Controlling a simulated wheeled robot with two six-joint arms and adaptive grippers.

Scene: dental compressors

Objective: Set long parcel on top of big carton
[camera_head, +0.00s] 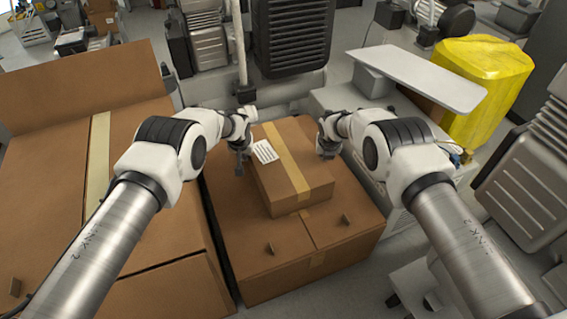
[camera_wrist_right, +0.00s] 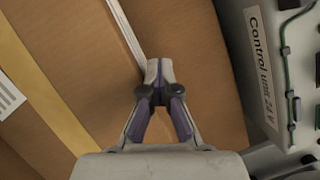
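The long parcel (camera_head: 292,171) is a brown box with a tan tape strip and a white label. It lies over the top of the big carton (camera_head: 338,219) and appears to rest on it; the far contact is hidden. My left gripper (camera_head: 240,165) points down close to the parcel's left side; its finger opening is unclear. My right gripper (camera_head: 327,148) is at the parcel's right side. In the right wrist view its fingertips (camera_wrist_right: 153,68) are together with nothing seen between them, and the parcel (camera_wrist_right: 75,70) fills the left.
A large open carton (camera_head: 60,160) stands at left. A white unit labelled Control unit 24V (camera_wrist_right: 262,75) is right of the big carton. A grey panel (camera_head: 420,78) and yellow-wrapped item (camera_head: 490,68) are at back right. Small tabs (camera_head: 270,249) stick up from the carton's front top.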

